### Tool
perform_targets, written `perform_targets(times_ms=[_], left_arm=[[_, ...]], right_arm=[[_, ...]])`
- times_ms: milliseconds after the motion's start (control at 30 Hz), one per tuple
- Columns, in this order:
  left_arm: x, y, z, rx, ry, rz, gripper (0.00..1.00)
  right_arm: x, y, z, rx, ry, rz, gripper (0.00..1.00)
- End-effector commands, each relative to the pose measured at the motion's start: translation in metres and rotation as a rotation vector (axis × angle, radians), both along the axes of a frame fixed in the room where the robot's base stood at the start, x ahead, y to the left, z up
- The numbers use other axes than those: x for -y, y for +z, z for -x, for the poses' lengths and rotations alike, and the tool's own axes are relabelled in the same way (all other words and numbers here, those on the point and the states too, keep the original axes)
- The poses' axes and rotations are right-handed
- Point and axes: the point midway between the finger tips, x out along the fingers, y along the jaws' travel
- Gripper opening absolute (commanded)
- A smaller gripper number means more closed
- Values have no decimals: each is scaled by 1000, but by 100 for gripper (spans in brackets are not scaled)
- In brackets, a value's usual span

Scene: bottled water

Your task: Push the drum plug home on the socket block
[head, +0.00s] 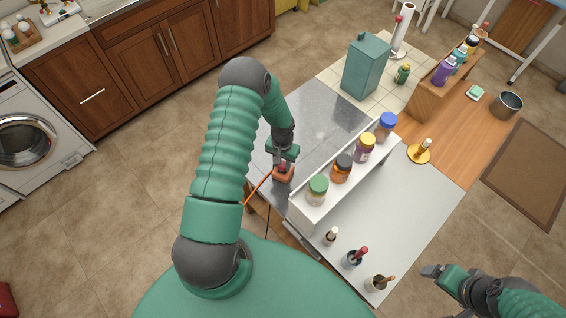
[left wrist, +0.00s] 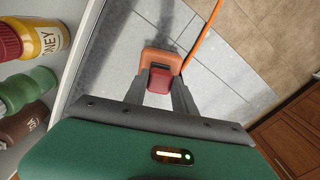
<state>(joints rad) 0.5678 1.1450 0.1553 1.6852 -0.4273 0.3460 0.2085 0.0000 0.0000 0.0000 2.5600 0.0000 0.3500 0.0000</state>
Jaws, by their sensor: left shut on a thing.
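My left gripper (head: 283,162) points down over the grey worktop and is shut on a red plug (left wrist: 160,80). In the left wrist view the plug is between the two grey fingers (left wrist: 160,95). The orange socket block (head: 284,175) is directly at the plug's far end and also shows in the left wrist view (left wrist: 162,58). The plug overlaps the block there; I cannot tell how deep it sits. An orange cable (left wrist: 203,38) runs beside the block; where it joins is unclear. My right gripper (head: 435,271) is at lower right, away from the block, its opening unclear.
A white rack (head: 305,218) with several lidded jars stands just right of the block. A honey bottle (left wrist: 45,40) is close in the left wrist view. A teal canister (head: 366,66) stands farther back. Grey worktop (head: 320,115) beyond the gripper is clear.

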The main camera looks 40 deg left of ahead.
Motion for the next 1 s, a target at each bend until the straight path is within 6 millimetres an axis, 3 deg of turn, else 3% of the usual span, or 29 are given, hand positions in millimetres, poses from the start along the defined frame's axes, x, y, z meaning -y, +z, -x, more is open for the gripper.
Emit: perform_targets(times_ms=[1000], left_arm=[[1,-4,-1,0,0,0,0]], right_arm=[[0,-6,0,0,0,0,87]])
